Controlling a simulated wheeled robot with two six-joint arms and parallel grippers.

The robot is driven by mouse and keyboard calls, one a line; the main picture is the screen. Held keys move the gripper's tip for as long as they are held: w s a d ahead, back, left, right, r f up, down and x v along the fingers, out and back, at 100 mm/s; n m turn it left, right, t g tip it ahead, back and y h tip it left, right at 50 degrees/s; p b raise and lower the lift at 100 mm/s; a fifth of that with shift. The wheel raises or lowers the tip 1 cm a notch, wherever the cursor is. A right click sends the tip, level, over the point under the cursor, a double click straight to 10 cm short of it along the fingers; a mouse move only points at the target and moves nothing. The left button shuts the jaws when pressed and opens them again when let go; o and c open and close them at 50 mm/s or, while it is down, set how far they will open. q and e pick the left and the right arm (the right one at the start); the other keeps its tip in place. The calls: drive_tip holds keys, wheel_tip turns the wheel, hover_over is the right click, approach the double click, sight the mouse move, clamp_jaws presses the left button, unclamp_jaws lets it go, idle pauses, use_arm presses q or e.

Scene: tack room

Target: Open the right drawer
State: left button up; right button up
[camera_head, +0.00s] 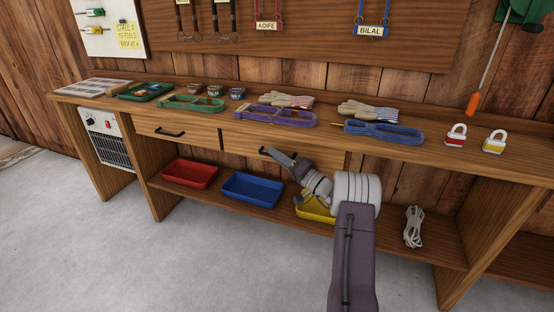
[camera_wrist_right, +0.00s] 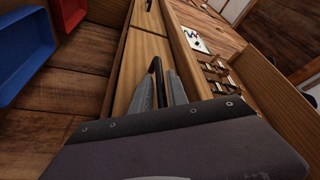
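The right drawer (camera_head: 323,160) is set under the bench top, and its wooden front looks flush with the bench. Its dark bar handle (camera_head: 263,150) sits at the left of my right gripper (camera_head: 273,153). In the right wrist view the handle (camera_wrist_right: 155,68) runs between the two grey fingers of my right gripper (camera_wrist_right: 161,88). The fingers lie close on both sides of it and look shut on it. My right forearm hides part of the drawer front. My left gripper is not in view.
The left drawer (camera_head: 195,134) is shut. A red tray (camera_head: 190,173), a blue tray (camera_head: 251,187) and a yellow tray (camera_head: 310,210) stand on the shelf below. Bridles, gloves and padlocks lie on the bench top (camera_head: 410,155). The floor in front is clear.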

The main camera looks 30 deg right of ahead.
clamp_jaws()
idle(1.4)
